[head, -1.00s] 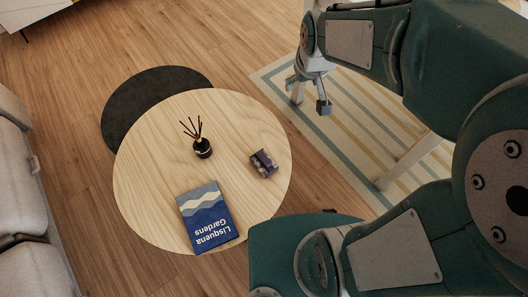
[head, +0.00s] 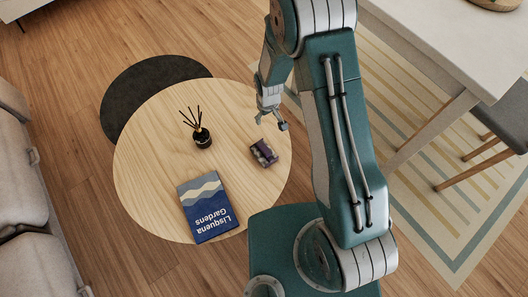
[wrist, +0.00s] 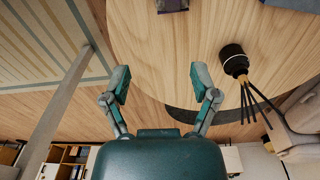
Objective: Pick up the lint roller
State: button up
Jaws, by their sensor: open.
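A small dark purple and grey object (head: 263,153) lies on the right part of the round wooden table. It is too small to tell for certain whether it is the lint roller. Its edge also shows at the top of the wrist view (wrist: 172,5). No other thing in view looks like a lint roller. My gripper (head: 271,119) is open and empty, above the table's far right edge and apart from the object. In the wrist view, the two fingers (wrist: 160,80) are spread with nothing between them.
The round table (head: 150,150) also bears a black reed diffuser (head: 202,138) and a blue book (head: 207,208). A dark round surface (head: 150,88) lies behind it. A sofa (head: 25,190) stands at left, a white table (head: 460,45) and grey chair (head: 505,105) at right.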

jog(key=n, duration=0.1)
send_near(264, 147)
jog(key=shift+a+f+g, duration=0.15)
jog(key=shift+a+g, duration=0.05)
jog(key=shift+g, duration=0.2)
notch_tip(264, 147, down, 5)
jog(key=shift+f, duration=0.1)
jog(key=shift+w+d+f, duration=0.1)
jog(key=shift+f, duration=1.3)
jog(key=shift+w+f, duration=0.15)
jog(key=shift+f, duration=1.25)
grip_shut()
